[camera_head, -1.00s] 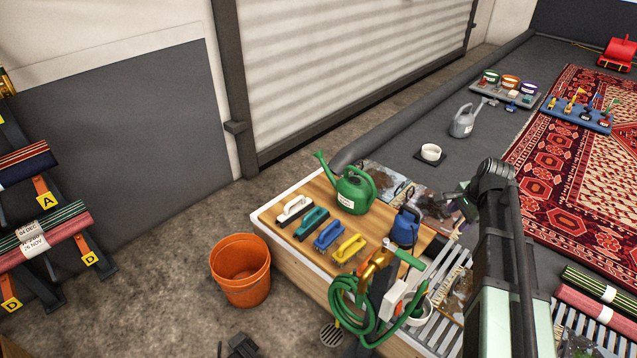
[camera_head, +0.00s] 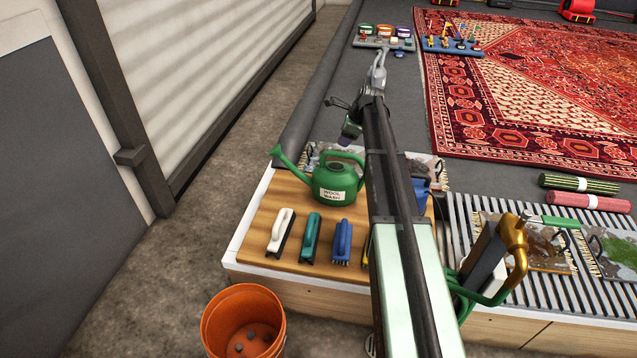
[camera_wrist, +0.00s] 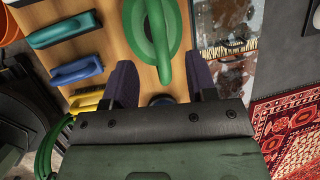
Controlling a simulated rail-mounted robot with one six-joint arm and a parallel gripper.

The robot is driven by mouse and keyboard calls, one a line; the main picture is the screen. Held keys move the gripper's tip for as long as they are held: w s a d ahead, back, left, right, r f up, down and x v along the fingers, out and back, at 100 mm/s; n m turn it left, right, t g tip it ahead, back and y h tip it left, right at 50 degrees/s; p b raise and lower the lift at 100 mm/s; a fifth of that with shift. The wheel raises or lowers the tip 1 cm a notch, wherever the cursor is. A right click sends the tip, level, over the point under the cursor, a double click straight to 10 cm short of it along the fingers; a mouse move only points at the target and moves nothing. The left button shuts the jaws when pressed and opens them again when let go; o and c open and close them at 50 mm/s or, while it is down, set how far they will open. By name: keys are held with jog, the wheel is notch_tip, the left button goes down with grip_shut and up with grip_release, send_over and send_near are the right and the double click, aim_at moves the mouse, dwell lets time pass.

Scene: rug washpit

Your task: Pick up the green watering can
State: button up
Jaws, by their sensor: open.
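The green watering can (camera_head: 337,183), labelled "WOOL WASH", stands upright on the wooden board (camera_head: 262,222), its spout to the upper left. In the wrist view the can (camera_wrist: 172,22) lies beyond my open fingers, and its long handle runs down toward the space between them. My gripper (camera_wrist: 161,78) is open, its two dark fingers apart with nothing held. In the head view my gripper (camera_head: 350,137) shows as a dark purple tip beside my arm, above and behind the can. I cannot tell the height of the fingers over the handle.
Several brushes, including a white one (camera_head: 280,231) and a blue one (camera_head: 342,241), lie in front of the can. A blue container (camera_head: 421,196) is mostly behind my arm. An orange bucket (camera_head: 243,325) stands on the floor. Stained rug samples (camera_wrist: 226,35) lie beside the can.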

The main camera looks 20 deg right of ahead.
aim_at(334, 152)
jog(key=b+x, duration=0.4)
jog(key=x, duration=0.1)
jog(key=shift+s+d+f+b, duration=0.15)
jog(key=shift+f+b, duration=0.15)
jog(key=shift+b, duration=0.05)
jog(key=shift+f, duration=0.2)
jog(key=shift+r, duration=0.15)
jog(key=b+x, duration=0.1)
jog(key=x, duration=0.1)
jog(key=b+x, duration=0.1)
jog(key=b, duration=0.1)
jog(key=b+x, duration=0.2)
jog(key=shift+a, duration=0.4)
jog(key=shift+r, duration=0.1)
grip_shut()
